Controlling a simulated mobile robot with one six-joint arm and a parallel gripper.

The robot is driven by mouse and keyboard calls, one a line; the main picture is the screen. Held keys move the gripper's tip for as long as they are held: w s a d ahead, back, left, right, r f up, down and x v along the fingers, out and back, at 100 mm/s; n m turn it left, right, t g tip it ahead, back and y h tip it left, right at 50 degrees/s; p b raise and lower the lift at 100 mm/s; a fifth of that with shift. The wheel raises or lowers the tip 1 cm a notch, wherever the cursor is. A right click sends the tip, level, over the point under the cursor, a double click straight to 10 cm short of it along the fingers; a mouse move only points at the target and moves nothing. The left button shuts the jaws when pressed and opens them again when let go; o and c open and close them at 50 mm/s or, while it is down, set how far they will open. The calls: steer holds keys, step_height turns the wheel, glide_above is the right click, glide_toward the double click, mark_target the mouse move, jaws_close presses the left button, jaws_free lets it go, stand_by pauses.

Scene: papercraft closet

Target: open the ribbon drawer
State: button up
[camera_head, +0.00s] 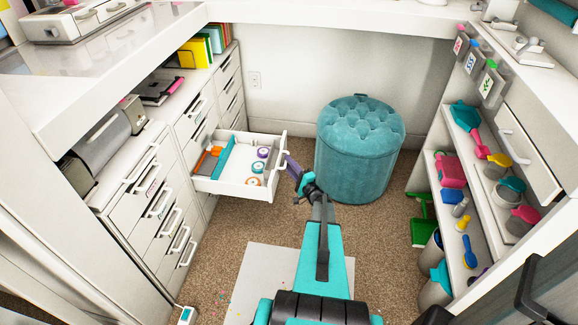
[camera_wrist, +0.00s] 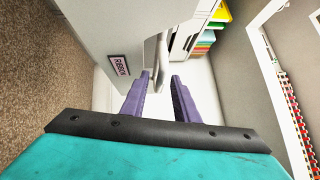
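The ribbon drawer (camera_head: 232,187) is pulled well out from the left cabinet row in the head view. Several ribbon rolls (camera_head: 258,167) lie in it, beside a blue divider and orange items. Its front carries a RIBBON label (camera_wrist: 119,66) in the wrist view. The pale drawer handle (camera_wrist: 162,48) stands between the two purple fingers of my gripper (camera_wrist: 160,76), with a gap showing on each side. My gripper (camera_head: 291,166) is open at the drawer front in the head view. Whether a finger touches the handle is hard to tell.
A teal tufted stool (camera_head: 358,150) stands close behind and right of my gripper. Shelves with colourful tools (camera_head: 466,190) line the right side. Closed drawers (camera_head: 160,200) line the left. A pale mat (camera_head: 262,270) lies on the carpet, which is otherwise mostly clear.

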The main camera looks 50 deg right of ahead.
steer(key=shift+s+a, duration=0.1)
steer(key=p+v, duration=0.1)
steer(key=v, duration=1.2)
steer(key=shift+s+p, duration=0.3)
steer(key=shift+f, duration=0.1)
